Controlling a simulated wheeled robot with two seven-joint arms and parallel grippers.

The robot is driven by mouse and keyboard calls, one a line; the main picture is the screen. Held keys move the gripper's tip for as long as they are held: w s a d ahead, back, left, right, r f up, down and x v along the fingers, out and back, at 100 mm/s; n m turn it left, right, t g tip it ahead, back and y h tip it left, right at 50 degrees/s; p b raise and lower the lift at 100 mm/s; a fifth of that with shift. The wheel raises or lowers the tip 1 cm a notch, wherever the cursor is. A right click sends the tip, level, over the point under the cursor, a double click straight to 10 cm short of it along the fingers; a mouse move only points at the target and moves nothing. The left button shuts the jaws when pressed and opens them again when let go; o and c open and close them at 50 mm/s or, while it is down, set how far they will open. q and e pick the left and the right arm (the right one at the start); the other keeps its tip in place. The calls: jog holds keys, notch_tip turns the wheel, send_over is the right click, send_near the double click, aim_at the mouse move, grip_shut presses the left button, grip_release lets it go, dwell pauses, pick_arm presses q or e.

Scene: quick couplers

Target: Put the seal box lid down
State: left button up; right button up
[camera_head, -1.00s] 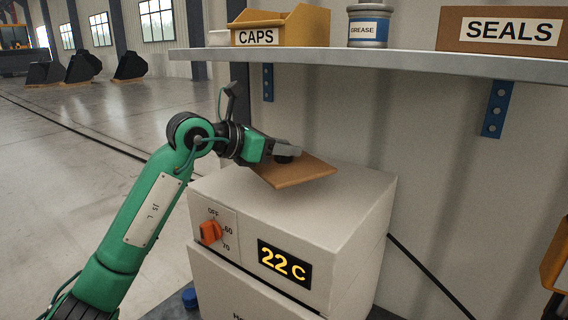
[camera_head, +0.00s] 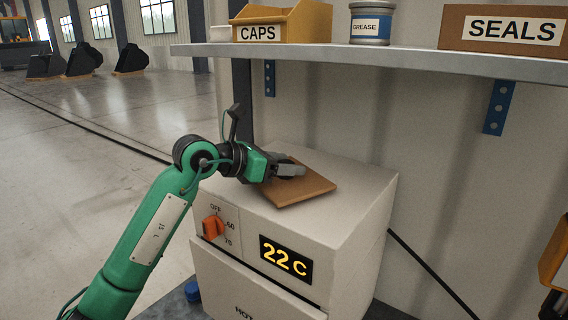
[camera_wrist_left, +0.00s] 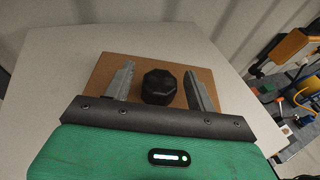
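The seal box lid (camera_head: 308,188) is a flat brown square panel with a black knob (camera_wrist_left: 158,87) at its middle. It lies on the white top of the heater cabinet (camera_head: 350,187). My left gripper (camera_head: 290,171) is low over the lid. In the left wrist view its two fingers (camera_wrist_left: 161,88) stand on either side of the knob with a gap on each side, so it is open. In the head view the gripper hides the knob. My right gripper is in neither view.
The cabinet has an orange dial (camera_head: 213,227) and a display reading 22 C (camera_head: 286,260). A shelf (camera_head: 380,61) above holds the CAPS bin (camera_head: 285,22), the grease tin (camera_head: 370,24) and the SEALS box (camera_head: 500,30). The cabinet top right of the lid is clear.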

pick_arm(q)
jog(key=shift+r, duration=0.15)
jog(key=shift+a, duration=0.15)
jog(key=b+v, duration=0.3)
jog(key=v, duration=0.7)
jog(key=shift+s+a+r, duration=0.15)
jog(key=shift+s+a, duration=0.05)
jog(key=shift+a, duration=0.1)
jog(key=shift+s+a+r, duration=0.2)
jog(key=shift+s+a, duration=0.05)
jog(key=shift+a, duration=0.1)
jog(key=shift+a, duration=0.1)
